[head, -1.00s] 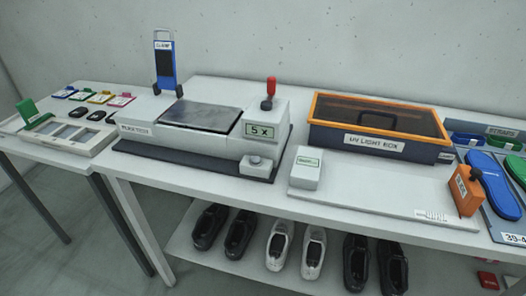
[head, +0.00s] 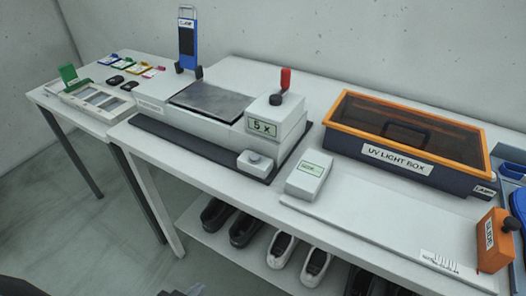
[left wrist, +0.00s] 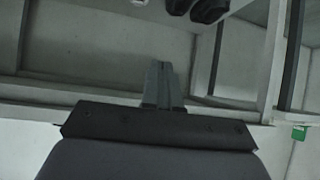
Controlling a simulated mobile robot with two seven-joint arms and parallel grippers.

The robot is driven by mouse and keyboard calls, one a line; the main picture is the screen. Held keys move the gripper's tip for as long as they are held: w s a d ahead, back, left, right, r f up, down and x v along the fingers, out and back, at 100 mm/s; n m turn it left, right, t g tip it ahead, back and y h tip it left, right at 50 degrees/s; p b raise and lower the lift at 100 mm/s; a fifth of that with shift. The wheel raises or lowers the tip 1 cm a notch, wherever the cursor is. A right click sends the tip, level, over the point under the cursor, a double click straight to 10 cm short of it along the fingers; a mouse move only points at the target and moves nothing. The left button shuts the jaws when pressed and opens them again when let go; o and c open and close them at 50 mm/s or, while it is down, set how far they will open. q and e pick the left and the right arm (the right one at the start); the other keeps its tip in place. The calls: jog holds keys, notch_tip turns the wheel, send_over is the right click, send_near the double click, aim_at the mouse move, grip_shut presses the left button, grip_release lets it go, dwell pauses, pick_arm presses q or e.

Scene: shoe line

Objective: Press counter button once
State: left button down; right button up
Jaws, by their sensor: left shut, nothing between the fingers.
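The flex-test machine (head: 200,121) stands on the long table, with a counter display (head: 262,127) reading "5 x" on its front. A small pale box with a round grey button (head: 254,157) sits at the machine's front right corner. A red-handled lever (head: 285,80) stands on top of the machine. My left gripper (left wrist: 161,68) shows in the left wrist view with its fingers together and nothing between them. It is apart from the button. Only small dark and grey parts show at the bottom edge of the head view. My right gripper is in neither view.
A white box with a small screen (head: 309,176) stands just right of the button. The orange-rimmed UV light box (head: 398,161) and an orange device (head: 493,240) stand farther right. Shoes (head: 282,250) rest on the shelf below. The floor at left front is clear.

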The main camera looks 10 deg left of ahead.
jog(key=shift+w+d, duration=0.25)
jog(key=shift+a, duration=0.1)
